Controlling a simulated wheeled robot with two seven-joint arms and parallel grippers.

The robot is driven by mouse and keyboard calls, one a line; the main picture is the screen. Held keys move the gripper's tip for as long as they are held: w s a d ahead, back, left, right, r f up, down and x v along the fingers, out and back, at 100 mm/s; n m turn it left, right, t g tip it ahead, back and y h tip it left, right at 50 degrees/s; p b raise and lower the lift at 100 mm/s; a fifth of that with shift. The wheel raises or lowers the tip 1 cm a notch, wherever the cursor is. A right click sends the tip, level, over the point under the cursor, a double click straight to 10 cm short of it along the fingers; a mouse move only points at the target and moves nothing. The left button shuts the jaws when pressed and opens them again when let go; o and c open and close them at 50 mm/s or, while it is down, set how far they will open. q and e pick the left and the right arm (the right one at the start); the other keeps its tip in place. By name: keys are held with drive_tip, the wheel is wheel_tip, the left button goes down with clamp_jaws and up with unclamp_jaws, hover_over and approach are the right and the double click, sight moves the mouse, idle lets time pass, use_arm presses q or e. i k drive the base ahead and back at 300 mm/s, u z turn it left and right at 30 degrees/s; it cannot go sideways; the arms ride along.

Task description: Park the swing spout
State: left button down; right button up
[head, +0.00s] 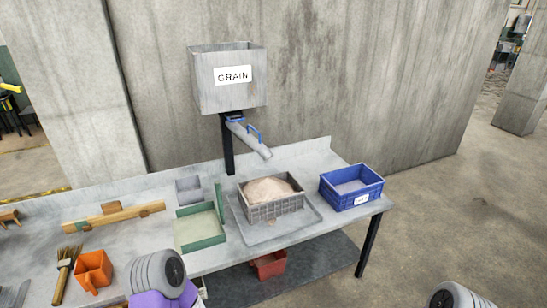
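The swing spout (252,141) is a grey metal chute with a blue handle (254,134) on its upper side. It hangs from a dark post under the grey hopper (229,99) labelled GRAIN. It slopes down to the right, its open lower end above and behind the grey crate (275,211), apart from it. This crate holds a heap of pale grain (267,190).
A blue crate (351,201) with a white label stands at the table's right end. Left of the grey crate are a green open box (202,241) and a small grey box. Further left lie a wooden tool, a brush (64,268) and an orange scoop (93,271). A red bin (269,266) is below.

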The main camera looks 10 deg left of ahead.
sight(256, 145)
drive_tip(key=z, duration=0.55)
drive_tip(key=i, duration=1.7)
drive_tip(key=u, duration=0.55)
